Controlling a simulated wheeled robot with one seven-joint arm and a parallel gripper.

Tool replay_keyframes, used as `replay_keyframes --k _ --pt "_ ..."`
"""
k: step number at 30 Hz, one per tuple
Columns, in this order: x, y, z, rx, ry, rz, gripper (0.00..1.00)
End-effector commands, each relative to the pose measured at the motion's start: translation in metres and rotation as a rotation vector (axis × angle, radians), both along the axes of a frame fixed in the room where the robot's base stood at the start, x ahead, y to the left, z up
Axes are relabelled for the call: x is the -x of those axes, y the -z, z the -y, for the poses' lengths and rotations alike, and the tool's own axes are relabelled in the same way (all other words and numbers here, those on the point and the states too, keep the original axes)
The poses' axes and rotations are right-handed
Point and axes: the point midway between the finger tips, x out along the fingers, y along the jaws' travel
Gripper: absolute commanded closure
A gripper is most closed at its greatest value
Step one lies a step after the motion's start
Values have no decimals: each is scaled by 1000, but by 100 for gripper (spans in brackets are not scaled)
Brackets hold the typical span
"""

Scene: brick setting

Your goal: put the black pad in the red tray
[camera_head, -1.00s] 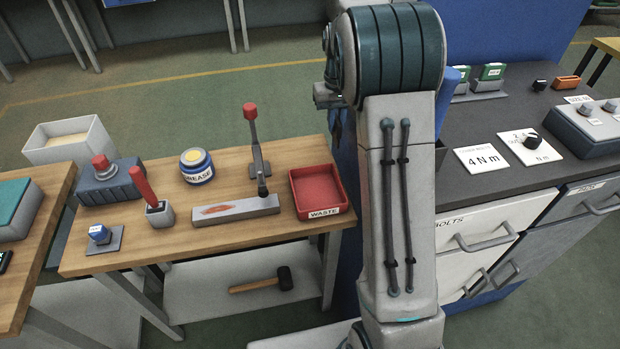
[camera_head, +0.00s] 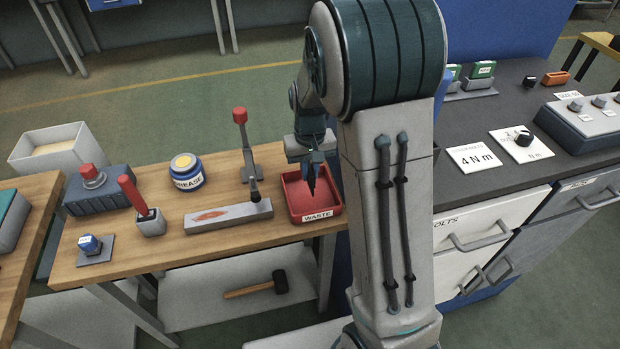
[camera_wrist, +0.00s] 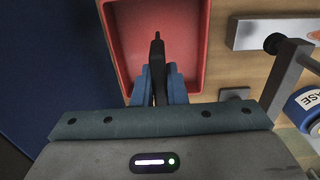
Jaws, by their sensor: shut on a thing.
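The red tray (camera_head: 296,205), labelled WASTE, sits at the right end of the wooden bench. My gripper (camera_head: 311,172) is over the tray, pointing down. In the wrist view my gripper (camera_wrist: 158,80) is shut on a thin black thing, which I take to be the black pad (camera_wrist: 157,50). It is seen edge-on, upright between the blue fingers, with the red tray (camera_wrist: 198,45) behind it. In the head view the black pad (camera_head: 311,186) shows as a dark sliver below the fingers. I cannot tell whether it touches the tray floor.
A lever press (camera_head: 245,150) and a grey block with a red smear (camera_head: 228,214) stand just left of the tray. A grease tin (camera_head: 187,172) is farther left. A dark-topped cabinet (camera_head: 455,125) stands to the right. A blue panel (camera_wrist: 50,80) is beside the tray in the wrist view.

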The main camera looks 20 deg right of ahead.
Motion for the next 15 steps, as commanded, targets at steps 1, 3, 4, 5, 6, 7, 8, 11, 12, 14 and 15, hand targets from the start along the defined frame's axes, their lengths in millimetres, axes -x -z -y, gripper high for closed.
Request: replay_keyframes --k 1,3,4,5,6,7,8,11,12,14,15 --pt "1 8 0 1 0 -5 100" --pt "1 19 0 1 1 -5 100" --pt "1 24 0 0 1 -6 100" --pt "1 28 0 0 0 -5 100" --pt "0 31 0 0 0 -4 100" --pt "1 34 0 0 0 -4 100" --pt "1 35 0 1 0 -3 100" --pt "0 36 0 1 0 -1 100" --pt "0 36 0 0 0 -1 100" --pt "0 36 0 0 0 -1 100" --pt "0 36 0 0 0 -1 100"
